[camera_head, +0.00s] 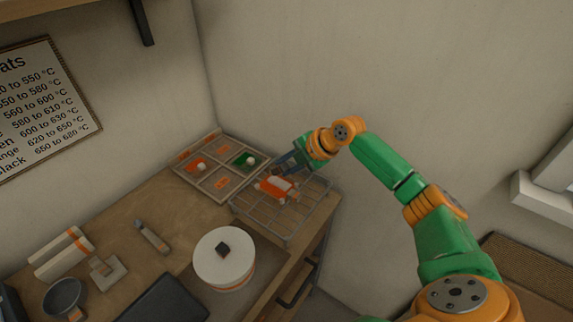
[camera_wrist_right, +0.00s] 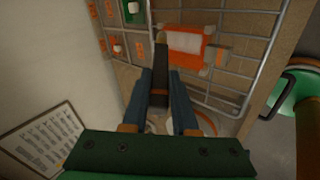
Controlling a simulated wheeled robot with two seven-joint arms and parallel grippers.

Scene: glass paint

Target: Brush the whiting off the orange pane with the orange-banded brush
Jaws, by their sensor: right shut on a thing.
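The orange pane (camera_head: 276,188) lies on a wire rack (camera_head: 243,211) at the counter's right end. A white layer of whiting (camera_wrist_right: 186,42) covers its middle, with orange showing at the edges; the pane's orange edge (camera_wrist_right: 209,56) shows in the right wrist view. My right gripper (camera_head: 287,163) is just behind the pane. In the right wrist view its fingers (camera_wrist_right: 159,88) are shut on a dark, narrow thing (camera_wrist_right: 160,66), seemingly the brush handle, which points toward the pane. I cannot make out its orange band or bristles, or whether it touches the pane. My left gripper is not in view.
A sectioned tray (camera_head: 196,179) with orange and green pieces stands left of the rack, by the wall. A white lidded pot (camera_head: 224,262) stands in front. The counter between is partly clear.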

